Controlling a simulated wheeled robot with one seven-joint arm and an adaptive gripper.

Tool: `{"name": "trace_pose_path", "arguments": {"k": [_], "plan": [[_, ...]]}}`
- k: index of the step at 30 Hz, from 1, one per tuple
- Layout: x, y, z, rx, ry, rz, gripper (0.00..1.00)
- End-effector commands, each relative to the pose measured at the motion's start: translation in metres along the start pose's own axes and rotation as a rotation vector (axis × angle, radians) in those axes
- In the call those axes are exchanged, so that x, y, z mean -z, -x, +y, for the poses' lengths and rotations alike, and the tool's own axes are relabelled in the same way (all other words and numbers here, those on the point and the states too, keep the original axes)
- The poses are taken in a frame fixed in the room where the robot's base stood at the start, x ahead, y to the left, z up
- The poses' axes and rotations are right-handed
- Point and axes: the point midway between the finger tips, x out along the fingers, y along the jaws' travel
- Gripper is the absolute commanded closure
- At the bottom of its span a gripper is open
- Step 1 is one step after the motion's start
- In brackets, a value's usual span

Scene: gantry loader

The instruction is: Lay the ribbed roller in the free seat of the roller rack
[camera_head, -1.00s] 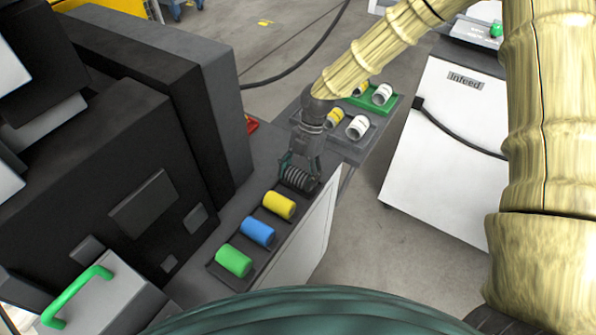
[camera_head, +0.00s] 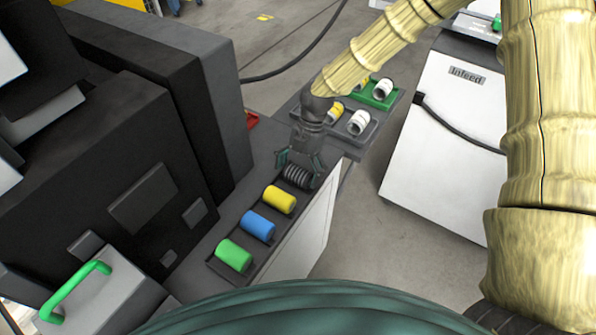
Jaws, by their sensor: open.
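The ribbed roller (camera_head: 297,176) is dark grey and lies at the far end of the roller rack (camera_head: 262,260), in line with the other rollers. The rack also holds a yellow roller (camera_head: 279,199), a blue roller (camera_head: 258,225) and a green roller (camera_head: 233,254). My gripper (camera_head: 299,167) is open above the ribbed roller, with its fingers spread to either side of it. Whether a finger touches the roller, and how deep it sits in its seat, I cannot tell.
Behind my gripper, a grey tray (camera_head: 342,144) and a green tray (camera_head: 395,101) hold white and yellow parts. The white Infeed cabinet (camera_head: 440,150) stands to the right. A dark machine (camera_head: 110,165) rises close on the left. Floor is clear between rack and cabinet.

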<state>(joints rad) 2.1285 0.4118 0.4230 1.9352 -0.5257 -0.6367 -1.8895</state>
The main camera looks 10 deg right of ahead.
Motion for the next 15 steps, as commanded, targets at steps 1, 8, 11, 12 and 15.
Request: {"name": "trace_pose_path", "arguments": {"k": [1, 8, 11, 12, 15], "plan": [[0.0, 0.002, 0.0, -0.001, 0.0, 0.0, 0.04], [0.0, 0.028, 0.001, -0.004, 0.0, -0.001, 0.04], [-0.001, 0.047, 0.001, -0.005, 0.0, -0.002, 0.04], [-0.001, 0.054, 0.001, -0.004, 0.0, -0.002, 0.04], [-0.001, 0.073, 0.001, -0.004, 0.0, -0.001, 0.04]]}}
